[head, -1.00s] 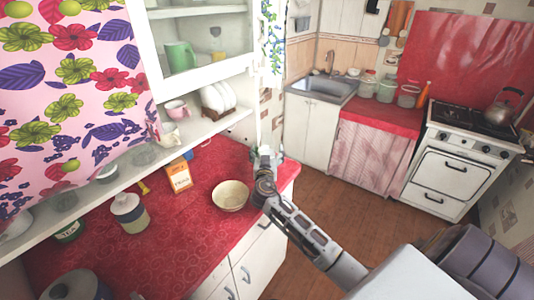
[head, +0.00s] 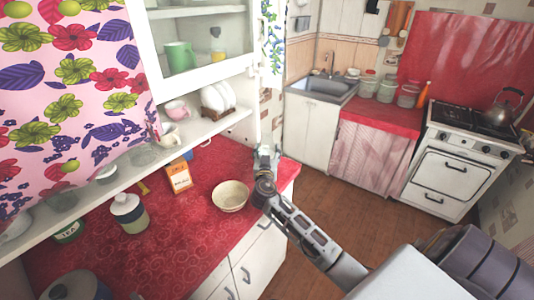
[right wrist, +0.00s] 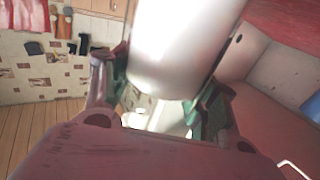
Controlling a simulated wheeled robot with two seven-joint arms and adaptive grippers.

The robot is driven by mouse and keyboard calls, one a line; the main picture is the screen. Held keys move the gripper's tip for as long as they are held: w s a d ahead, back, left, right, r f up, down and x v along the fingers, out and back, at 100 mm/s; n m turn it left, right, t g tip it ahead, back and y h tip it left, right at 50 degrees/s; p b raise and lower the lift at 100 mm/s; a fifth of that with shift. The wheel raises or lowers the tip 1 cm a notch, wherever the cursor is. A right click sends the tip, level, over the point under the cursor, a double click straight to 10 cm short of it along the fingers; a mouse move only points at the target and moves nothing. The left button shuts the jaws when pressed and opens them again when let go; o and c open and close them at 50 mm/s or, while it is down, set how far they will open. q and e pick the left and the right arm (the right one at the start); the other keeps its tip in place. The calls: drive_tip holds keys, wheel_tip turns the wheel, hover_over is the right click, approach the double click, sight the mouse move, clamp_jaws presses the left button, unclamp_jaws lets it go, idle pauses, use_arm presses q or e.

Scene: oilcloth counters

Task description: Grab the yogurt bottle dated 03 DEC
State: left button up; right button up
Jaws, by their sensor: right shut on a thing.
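My right gripper (head: 267,154) is over the far right corner of the red counter. In the right wrist view its green-padded fingers (right wrist: 160,100) are on both sides of a smooth white bottle (right wrist: 185,45), shut on it. The bottle looks tilted in that view, and its top runs out of the frame. In the head view the gripper mostly hides it. No date can be read on it. My left gripper is not in view.
A cream bowl (head: 230,196) stands on the red counter (head: 185,235) just left of my right arm. An orange carton (head: 179,177) and a lidded jar (head: 130,213) are further left. A white shelf (head: 205,128) with cups hangs above. Wooden floor is clear at right.

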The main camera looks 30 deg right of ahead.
sight(266, 130)
drive_tip(key=shift+r, duration=0.3)
drive_tip(key=shift+r+b, duration=0.4)
drive_tip(key=shift+r, duration=4.3)
drive_tip(key=shift+r, duration=0.1)
drive_tip(key=shift+a, duration=0.1)
